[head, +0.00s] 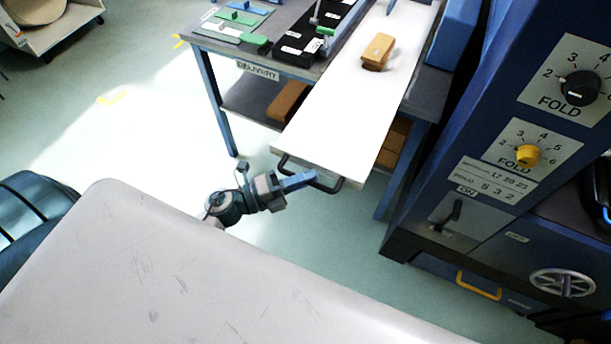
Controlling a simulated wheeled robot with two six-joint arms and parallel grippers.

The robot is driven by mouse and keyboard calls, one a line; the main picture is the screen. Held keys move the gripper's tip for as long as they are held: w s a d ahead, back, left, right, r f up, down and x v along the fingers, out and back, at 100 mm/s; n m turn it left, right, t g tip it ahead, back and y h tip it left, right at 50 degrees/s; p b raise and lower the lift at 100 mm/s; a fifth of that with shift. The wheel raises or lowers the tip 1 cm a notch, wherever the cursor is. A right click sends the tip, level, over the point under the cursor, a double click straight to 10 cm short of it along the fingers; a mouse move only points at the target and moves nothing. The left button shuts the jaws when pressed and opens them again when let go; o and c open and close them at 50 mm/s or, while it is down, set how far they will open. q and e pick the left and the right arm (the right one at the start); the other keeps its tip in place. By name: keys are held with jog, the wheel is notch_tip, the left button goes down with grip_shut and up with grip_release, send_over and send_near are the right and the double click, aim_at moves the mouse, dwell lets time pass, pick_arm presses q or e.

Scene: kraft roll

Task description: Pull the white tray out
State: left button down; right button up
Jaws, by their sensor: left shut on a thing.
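The white tray (335,125) is a long flat board on the grey delivery table, and its near end sticks out past the table's front edge. A black handle (328,187) is fixed to that near end. My left gripper (312,178) is at the handle, shut on it. A tan wooden block (377,50) lies on the tray toward its far part. My right gripper is not in view.
The table (226,60) holds green and blue pieces and a black rack (318,40) left of the tray. A blue machine with FOLD dials (579,88) stands close on the right. A pale scratched surface (190,270) fills the foreground. Open floor (110,130) lies left.

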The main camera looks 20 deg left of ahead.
pick_arm(q)
jog(key=c, duration=1.5)
grip_release()
jog(key=shift+o, duration=0.2)
